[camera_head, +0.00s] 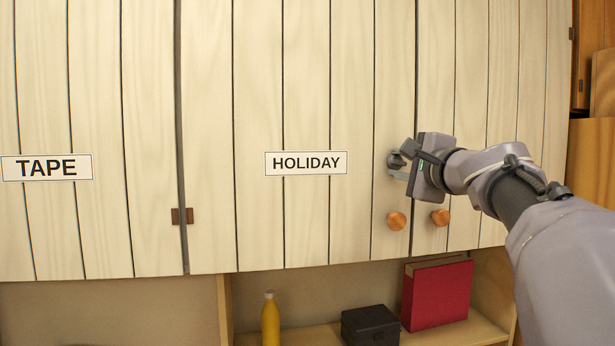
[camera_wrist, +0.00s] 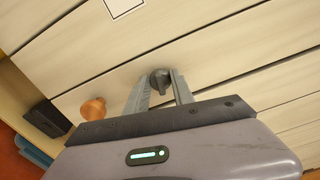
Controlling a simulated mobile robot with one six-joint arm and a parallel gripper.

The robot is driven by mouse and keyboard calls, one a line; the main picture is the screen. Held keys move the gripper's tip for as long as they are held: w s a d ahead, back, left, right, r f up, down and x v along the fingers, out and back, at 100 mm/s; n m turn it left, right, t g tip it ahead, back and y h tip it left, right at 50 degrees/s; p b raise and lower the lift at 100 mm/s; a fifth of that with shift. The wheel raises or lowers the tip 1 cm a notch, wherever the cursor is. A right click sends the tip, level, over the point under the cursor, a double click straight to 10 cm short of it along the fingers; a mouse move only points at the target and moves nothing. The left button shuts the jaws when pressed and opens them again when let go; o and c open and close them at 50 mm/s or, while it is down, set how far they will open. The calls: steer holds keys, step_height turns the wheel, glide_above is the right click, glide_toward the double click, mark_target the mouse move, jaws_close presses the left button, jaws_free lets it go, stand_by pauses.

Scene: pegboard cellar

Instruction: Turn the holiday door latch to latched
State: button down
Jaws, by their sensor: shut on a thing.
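The holiday door (camera_head: 305,220) is a pale plank cabinet door with a white HOLIDAY label (camera_head: 306,163). Its latch (camera_head: 394,160) is a small dark grey turn piece near the door's right edge, partly hidden by my gripper in the head view. My gripper (camera_head: 402,163) reaches it from the right. In the wrist view, the dark latch (camera_wrist: 160,82) sits between the two grey fingers of my gripper (camera_wrist: 162,88), which is shut on it. I cannot tell from these views which way the latch is set. The door looks closed, flush with its neighbours.
Round wooden knobs sit below the latch on the holiday door (camera_head: 397,221) and the door to its right (camera_head: 440,217). A TAPE door (camera_head: 95,230) is at the left. Below, an open shelf holds a yellow bottle (camera_head: 270,320), a black box (camera_head: 370,326) and a red binder (camera_head: 437,294).

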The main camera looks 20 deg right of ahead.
steer(key=shift+n+b, duration=0.8)
steer(key=shift+n, duration=0.2)
steer(key=shift+r, duration=0.15)
steer(key=c, duration=1.5)
jaws_free()
steer(key=o, duration=0.4)
steer(key=shift+w+d, duration=0.1)
steer(key=shift+w, duration=0.05)
steer(key=shift+f, duration=0.2)
